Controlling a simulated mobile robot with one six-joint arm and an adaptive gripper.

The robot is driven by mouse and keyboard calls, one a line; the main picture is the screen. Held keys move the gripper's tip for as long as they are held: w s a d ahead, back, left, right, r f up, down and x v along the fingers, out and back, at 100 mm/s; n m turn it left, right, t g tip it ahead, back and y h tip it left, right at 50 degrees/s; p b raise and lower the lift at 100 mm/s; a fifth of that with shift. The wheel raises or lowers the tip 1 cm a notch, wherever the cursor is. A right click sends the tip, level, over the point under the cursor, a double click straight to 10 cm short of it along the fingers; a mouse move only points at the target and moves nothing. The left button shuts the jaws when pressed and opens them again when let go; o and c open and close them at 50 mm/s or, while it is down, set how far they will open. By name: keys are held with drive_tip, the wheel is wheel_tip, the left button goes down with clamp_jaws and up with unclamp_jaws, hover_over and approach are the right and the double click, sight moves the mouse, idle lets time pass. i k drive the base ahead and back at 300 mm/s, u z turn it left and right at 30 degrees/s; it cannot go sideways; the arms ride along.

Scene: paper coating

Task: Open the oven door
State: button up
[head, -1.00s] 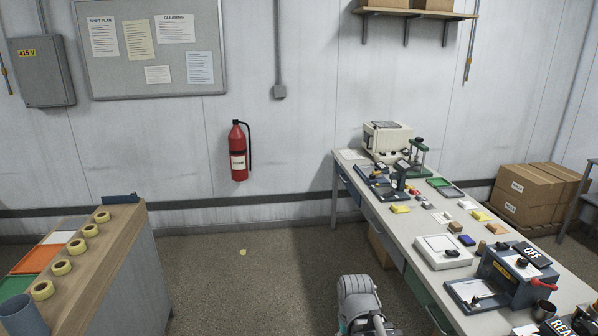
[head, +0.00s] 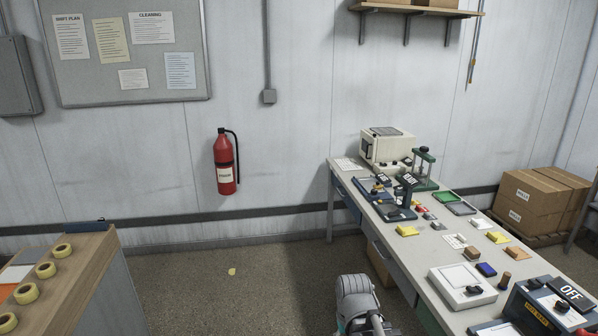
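A cream box-shaped appliance (head: 388,147), which looks like the oven, stands at the far end of the long workbench (head: 408,262). Its door is too small to make out clearly, but it seems closed. My arm shows at the bottom centre as a grey wrist link. A dark part at its end, seemingly my gripper (head: 376,326), is cut off by the lower edge. Its fingers do not show. It is left of the bench's front and well apart from the appliance.
The bench holds a green press (head: 425,168), a white scale-like device (head: 463,287) and a blue device marked OFF (head: 536,312). A wooden-topped counter (head: 72,268) with tape rolls stands at left.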

sight(368, 143)
drive_tip(key=u, duration=0.05)
drive_tip(key=i, duration=3.35)
drive_tip(key=z, duration=0.8)
